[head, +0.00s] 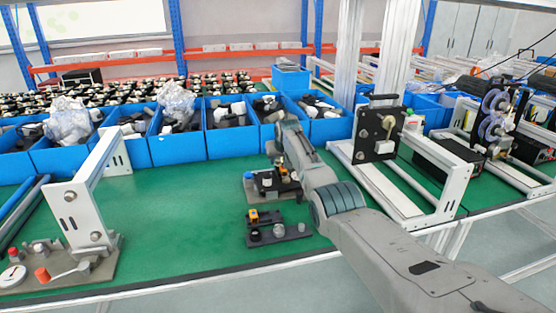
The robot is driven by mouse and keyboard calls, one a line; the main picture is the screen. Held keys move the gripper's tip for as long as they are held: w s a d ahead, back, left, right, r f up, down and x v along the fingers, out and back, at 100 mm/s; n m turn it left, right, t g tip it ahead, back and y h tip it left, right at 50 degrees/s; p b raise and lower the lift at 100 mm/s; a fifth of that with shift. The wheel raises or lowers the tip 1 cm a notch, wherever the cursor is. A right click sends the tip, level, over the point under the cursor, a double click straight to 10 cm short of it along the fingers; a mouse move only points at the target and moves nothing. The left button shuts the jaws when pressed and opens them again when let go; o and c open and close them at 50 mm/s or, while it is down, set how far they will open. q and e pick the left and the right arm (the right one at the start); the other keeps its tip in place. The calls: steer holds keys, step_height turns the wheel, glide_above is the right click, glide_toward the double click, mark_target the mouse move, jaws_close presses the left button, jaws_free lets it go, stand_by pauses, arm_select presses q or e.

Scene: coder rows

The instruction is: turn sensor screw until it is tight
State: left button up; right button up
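My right arm reaches in from the lower right. Its gripper (284,174) is at the back fixture, partly hidden by my own wrist, and its fingers are too small to make out. The back fixture (258,190) is a dark block on a grey plate with a small orange part at the gripper. A similar front fixture (279,234) with a yellow-orange part and dark round knobs stands nearer the table's front edge, apart from the gripper. I cannot make out the sensor screw itself. My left gripper is not in view.
Blue bins (178,149) with dark and white parts line the back of the green table (180,220). A white bracket fixture (82,205) stands at left, and a metal frame with a black plate (376,134) at right. The green surface left of the fixtures is clear.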

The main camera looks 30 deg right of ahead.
jaws_close()
steer(key=shift+a+r+m, duration=0.1)
steer(key=shift+m, duration=0.2)
steer(key=shift+w+m+h, duration=0.1)
steer(key=shift+m+h, duration=0.4)
steer(key=shift+a+f+m+g, duration=0.2)
steer(key=shift+m+g, duration=0.1)
steer(key=shift+m, duration=0.2)
steer(key=m+h+b, duration=0.1)
steer(key=m+b, duration=0.1)
steer(key=b, duration=0.2)
steer(key=shift+w+f+g, duration=0.1)
steer(key=shift+f+g, duration=0.05)
steer(key=shift+g, duration=0.15)
steer(key=shift+m+h+b, duration=0.3)
steer(key=shift+h+b, duration=0.05)
steer(key=shift+h, duration=0.05)
steer(key=shift+r, duration=0.25)
